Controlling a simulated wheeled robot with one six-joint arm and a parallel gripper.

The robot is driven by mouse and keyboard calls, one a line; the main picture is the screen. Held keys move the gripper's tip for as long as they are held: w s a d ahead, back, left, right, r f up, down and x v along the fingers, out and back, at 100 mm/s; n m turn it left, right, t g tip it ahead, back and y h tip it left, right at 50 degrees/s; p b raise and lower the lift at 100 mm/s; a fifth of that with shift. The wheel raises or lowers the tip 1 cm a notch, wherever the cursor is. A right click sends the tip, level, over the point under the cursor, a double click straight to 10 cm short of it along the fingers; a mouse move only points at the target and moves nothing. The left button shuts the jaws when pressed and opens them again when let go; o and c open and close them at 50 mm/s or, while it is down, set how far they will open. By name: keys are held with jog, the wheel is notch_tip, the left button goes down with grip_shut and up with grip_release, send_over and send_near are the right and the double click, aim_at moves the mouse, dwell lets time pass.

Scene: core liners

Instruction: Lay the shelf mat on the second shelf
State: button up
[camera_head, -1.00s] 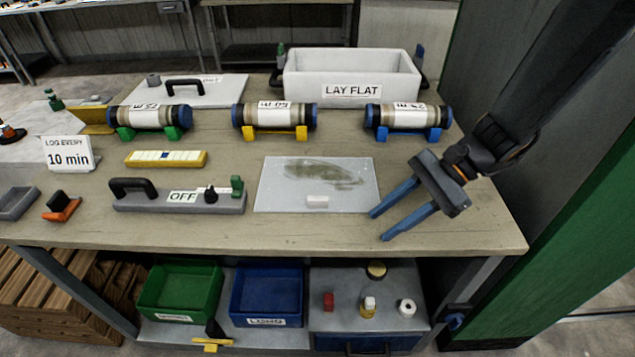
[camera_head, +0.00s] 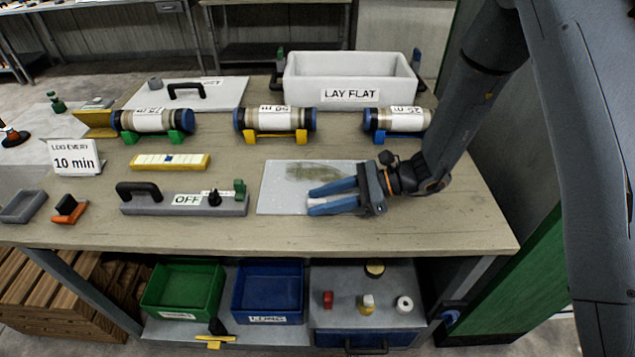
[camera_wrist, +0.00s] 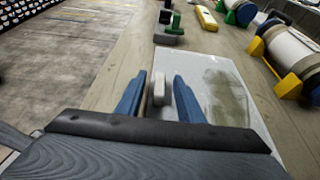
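The shelf mat appears to be the pale, translucent sheet (camera_head: 276,188) lying flat on the bench top, with a greenish-brown smear on it. A small white block stands on it and shows in the wrist view (camera_wrist: 158,90). My gripper (camera_head: 312,199) is low over the mat, its blue fingers pointing left. In the wrist view my gripper (camera_wrist: 160,92) is open, with one finger on each side of the white block and gaps visible. In the head view the fingers partly hide the block and mat. A lower shelf (camera_head: 325,272) under the bench carries bins and small items.
A grey OFF bar (camera_head: 135,206) and yellow strip (camera_head: 190,161) lie left of the mat. Several cylinders on cradles, one with a yellow cradle (camera_head: 275,136), stand behind it. A white LAY FLAT tray (camera_head: 350,75) is farther back. Bare bench lies in front and right.

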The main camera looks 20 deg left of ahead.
jog(key=shift+s+a+f, duration=0.2)
jog(key=shift+a+f, duration=0.1)
jog(key=shift+a, duration=0.2)
grip_shut()
jog(key=shift+r, duration=0.15)
